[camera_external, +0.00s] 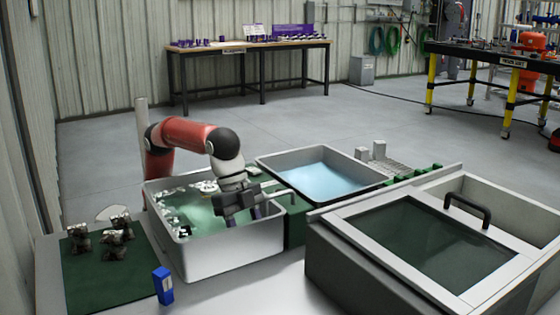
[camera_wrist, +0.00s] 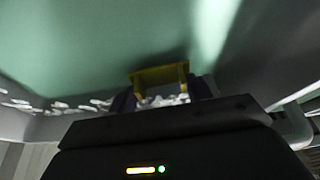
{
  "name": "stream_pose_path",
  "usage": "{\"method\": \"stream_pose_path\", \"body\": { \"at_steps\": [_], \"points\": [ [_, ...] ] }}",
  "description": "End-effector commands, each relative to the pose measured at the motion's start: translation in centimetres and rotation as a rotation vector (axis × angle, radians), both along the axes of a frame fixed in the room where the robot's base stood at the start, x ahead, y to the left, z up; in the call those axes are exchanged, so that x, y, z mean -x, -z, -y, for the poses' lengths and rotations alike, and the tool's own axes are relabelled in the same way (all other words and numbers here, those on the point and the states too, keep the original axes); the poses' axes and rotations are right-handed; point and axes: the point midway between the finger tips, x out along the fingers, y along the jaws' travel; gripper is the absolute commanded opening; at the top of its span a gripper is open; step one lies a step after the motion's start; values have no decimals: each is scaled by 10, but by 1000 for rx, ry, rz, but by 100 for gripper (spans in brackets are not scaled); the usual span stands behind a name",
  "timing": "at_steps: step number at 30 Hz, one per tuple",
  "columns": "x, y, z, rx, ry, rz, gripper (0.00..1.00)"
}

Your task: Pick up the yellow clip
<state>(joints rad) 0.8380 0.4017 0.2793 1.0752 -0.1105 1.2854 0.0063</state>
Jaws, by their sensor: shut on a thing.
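The yellow clip (camera_wrist: 160,74) shows in the wrist view as a small frame-like piece between the two dark fingers of my gripper (camera_wrist: 160,100). The fingers are shut on it, one at each side. In the external view my gripper (camera_external: 240,212) reaches down into the front part of the grey tub (camera_external: 235,258) with greenish liquid or floor inside. The clip cannot be made out in the external view, where the gripper and tub wall hide it.
White pieces (camera_wrist: 88,104) lie in the tub. A second basin (camera_external: 318,172) with bluish liquid stands behind it. A grey box with a dark glazed lid (camera_external: 420,240) is at right.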

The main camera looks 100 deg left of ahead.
Motion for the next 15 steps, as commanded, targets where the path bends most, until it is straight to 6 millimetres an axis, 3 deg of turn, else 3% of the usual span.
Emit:
{"method": "stream_pose_path", "body": {
  "at_steps": [15],
  "points": [
    [-1, -111, 1, 2, -1, 2, 23]
  ]
}}
